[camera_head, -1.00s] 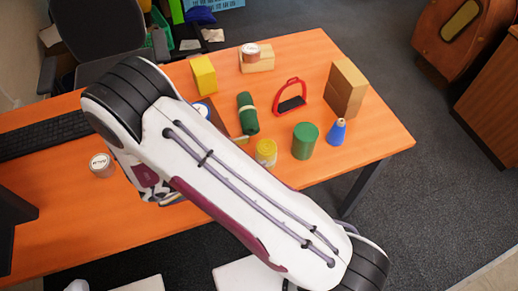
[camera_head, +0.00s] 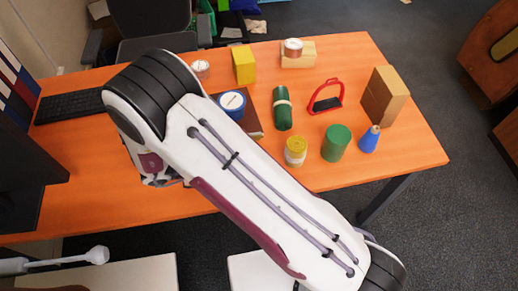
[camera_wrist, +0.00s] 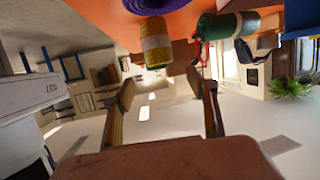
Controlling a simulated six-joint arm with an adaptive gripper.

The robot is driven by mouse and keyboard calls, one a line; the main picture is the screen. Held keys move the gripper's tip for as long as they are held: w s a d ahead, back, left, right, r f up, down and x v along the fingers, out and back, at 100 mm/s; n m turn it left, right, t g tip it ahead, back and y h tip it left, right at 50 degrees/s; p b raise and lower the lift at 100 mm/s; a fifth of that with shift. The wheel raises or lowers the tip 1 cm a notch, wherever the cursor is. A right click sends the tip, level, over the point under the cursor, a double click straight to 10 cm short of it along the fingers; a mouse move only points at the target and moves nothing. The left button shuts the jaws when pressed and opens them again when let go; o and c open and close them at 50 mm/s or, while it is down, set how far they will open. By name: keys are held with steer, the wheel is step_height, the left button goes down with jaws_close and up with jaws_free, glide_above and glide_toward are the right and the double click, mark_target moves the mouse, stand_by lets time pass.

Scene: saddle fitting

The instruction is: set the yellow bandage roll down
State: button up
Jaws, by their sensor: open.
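The yellow bandage roll (camera_head: 296,151) stands upright on the orange table, just past the edge of my arm in the head view. It has a pale band around it. In the wrist view the yellow roll (camera_wrist: 155,42) shows beyond my gripper (camera_wrist: 165,90), whose two fingers are spread apart with nothing between them. The roll is clear of both fingers. In the head view my forearm hides the fingers.
A blue-and-white roll (camera_head: 232,103) sits on a brown book (camera_head: 254,124). A red stirrup (camera_head: 325,97) and wooden blocks (camera_head: 384,96) are farther right.

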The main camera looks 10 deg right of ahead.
steer(key=shift+w, duration=0.1)
steer(key=w+a+r+n+t+y, duration=0.1)
steer(key=w+a+r+t+y, duration=0.2)
steer(key=w, duration=0.5)
steer(key=w+r+n+t+y, duration=0.1)
steer(key=w+r+t+y, duration=0.2)
steer(key=w+r+y, duration=0.3)
steer(key=w+a+r+n+t+y, duration=0.1)
steer(key=a+r+n+y, duration=0.15)
steer(key=r, duration=0.45)
steer(key=w+a+r+n+t+y, duration=0.1)
steer(key=a+r+n+t+y, duration=0.2)
steer(key=r, duration=0.5)
steer(key=s+d+r+n+g+y, duration=0.2)
steer(key=s+n, duration=0.1)
steer(key=s, duration=0.3)
steer(key=s+d+r+n+g+y, duration=0.1)
steer(key=s+d+r+n+y, duration=0.15)
steer(key=s, duration=0.45)
steer(key=s+d+f+n+g+h, duration=0.1)
steer(key=s+d+f+g+h, duration=0.1)
steer(key=s+d, duration=0.4)
steer(key=s+d+f+n+g+h, duration=0.2)
steer(key=s+d, duration=0.4)
steer(key=s, duration=0.7)
steer(key=shift+f+h, duration=0.2)
steer(key=shift+h, duration=0.1)
